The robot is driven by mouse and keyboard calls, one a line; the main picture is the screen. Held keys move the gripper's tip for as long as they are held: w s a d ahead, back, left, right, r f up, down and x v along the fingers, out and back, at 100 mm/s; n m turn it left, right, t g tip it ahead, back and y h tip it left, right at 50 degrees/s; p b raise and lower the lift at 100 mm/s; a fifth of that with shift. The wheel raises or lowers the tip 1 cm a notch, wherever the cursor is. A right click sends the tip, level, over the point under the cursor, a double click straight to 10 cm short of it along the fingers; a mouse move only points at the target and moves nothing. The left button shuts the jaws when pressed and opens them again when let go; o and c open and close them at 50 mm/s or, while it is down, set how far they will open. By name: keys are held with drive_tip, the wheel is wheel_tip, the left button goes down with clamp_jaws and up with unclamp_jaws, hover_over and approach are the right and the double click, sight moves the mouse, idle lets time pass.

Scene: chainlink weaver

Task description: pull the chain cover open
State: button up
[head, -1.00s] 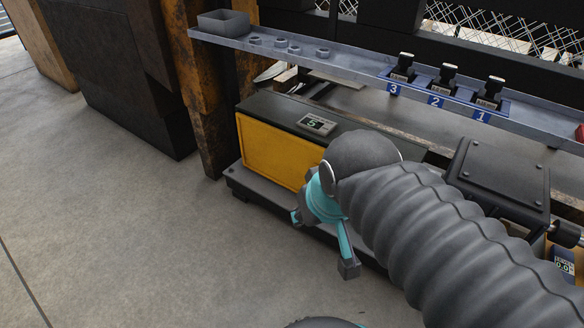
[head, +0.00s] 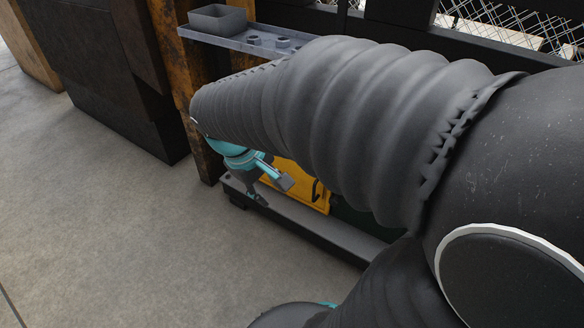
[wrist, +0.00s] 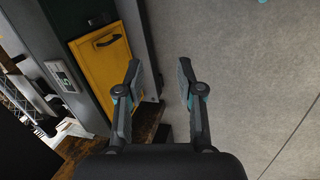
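The chain cover is a yellow panel (head: 298,185) on the front of a low dark machine. My gripper (head: 272,190) is in front of the cover, left of the handle. In the wrist view my gripper (wrist: 160,78) is open, with nothing between its fingers.
A grey base ledge (head: 290,222) runs below the cover. A rusty post (head: 185,90) and a dark cabinet (head: 120,80) stand to the left. A shelf with a grey bin (head: 217,19) is above. Open concrete floor (head: 130,230) lies in front.

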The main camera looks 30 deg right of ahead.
drive_tip(key=w+d+f+n+g+h+b, duration=0.1)
drive_tip(key=w+d+f+n+g+h, duration=0.55)
drive_tip(key=w+f, duration=0.55)
drive_tip(key=n+t+h+b, duration=0.1)
drive_tip(key=n+t+h, duration=0.2)
drive_tip(key=n+h, duration=0.45)
approach(314, 186)
drive_tip(key=shift+m, duration=0.6)
drive_tip(key=d, duration=0.3)
drive_tip(key=s+d+f, duration=0.1)
drive_tip(key=d, duration=0.6)
drive_tip(key=shift+s+d+f, duration=0.15)
drive_tip(key=shift+s+f, duration=0.1)
drive_tip(key=shift+f, duration=0.15)
clamp_jaws()
